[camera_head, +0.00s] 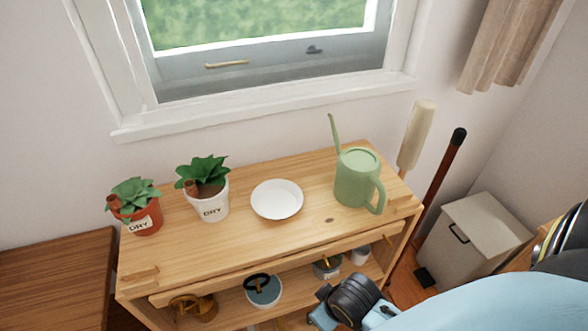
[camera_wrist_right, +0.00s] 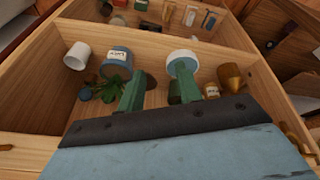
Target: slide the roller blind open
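The window (camera_head: 262,100) is at the top of the head view, with greenery behind the glass. Its grey lower rail carries a small brass-coloured handle (camera_head: 226,65) and a dark latch. I cannot make out a roller blind; the window's top is out of frame. My right arm comes in at the lower right of the head view, low in front of the shelf unit. In the right wrist view my right gripper (camera_wrist_right: 160,88) has its two green fingers apart, with nothing held between them, facing the shelf contents. My left gripper is not in view.
The wooden shelf unit (camera_head: 250,245) below the window bears two potted plants labelled DRY, a white saucer (camera_head: 277,199) and a green watering can (camera_head: 358,180). Jars fill its lower shelf. A beige curtain (camera_head: 510,40), a lidded bin (camera_head: 472,238) and long-handled tools are at right.

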